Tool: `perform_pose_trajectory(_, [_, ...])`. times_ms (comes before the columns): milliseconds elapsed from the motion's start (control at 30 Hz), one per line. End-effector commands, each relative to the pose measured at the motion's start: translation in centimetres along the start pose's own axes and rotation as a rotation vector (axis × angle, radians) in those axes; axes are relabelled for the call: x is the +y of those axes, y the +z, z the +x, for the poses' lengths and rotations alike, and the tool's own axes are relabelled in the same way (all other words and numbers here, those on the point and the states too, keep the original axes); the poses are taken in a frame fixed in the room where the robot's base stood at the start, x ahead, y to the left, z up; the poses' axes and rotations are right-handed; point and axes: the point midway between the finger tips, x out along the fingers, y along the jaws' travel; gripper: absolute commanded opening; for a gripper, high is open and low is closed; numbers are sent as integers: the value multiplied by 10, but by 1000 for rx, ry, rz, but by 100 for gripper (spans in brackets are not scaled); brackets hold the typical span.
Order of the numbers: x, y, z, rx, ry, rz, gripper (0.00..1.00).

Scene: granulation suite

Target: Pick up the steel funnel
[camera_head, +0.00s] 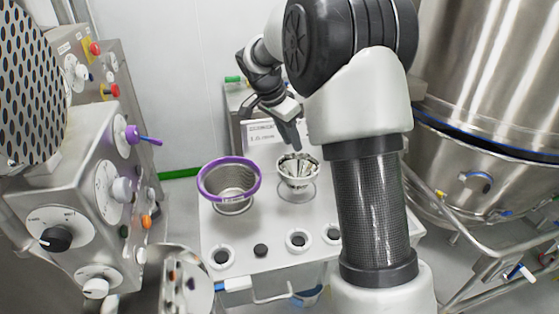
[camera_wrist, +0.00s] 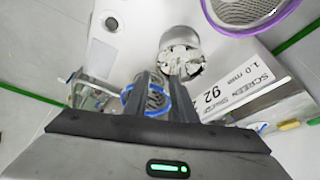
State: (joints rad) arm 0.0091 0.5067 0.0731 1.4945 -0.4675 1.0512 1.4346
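The steel funnel (camera_head: 298,181) is a shiny, round-mouthed piece that sits upright in a ring holder on the white table, right of the purple-rimmed sieve. In the wrist view the funnel (camera_wrist: 181,38) shows just beyond the fingertips, its mouth full of bright, broken reflections. My gripper (camera_head: 294,146) is above the funnel's far side, fingers pointing down. In the wrist view my gripper (camera_wrist: 161,76) has its two fingers apart, with no object held between them. Whether a fingertip touches the funnel's rim I cannot tell.
The purple-rimmed sieve (camera_head: 230,193) stands close left of the funnel. A white box marked SCREEN (camera_wrist: 252,88) lies close by. A blue-rimmed mesh piece (camera_wrist: 150,101) shows behind the fingers.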

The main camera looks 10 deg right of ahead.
Motion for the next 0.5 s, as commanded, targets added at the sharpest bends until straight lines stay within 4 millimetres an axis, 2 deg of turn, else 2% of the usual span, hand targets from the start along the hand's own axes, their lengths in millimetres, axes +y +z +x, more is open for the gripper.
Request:
perform_pose_trajectory(167, [-3,-1,22,1,8,18,24])
perform_pose_trajectory(500, [-1,-1,95,0,9,16,24])
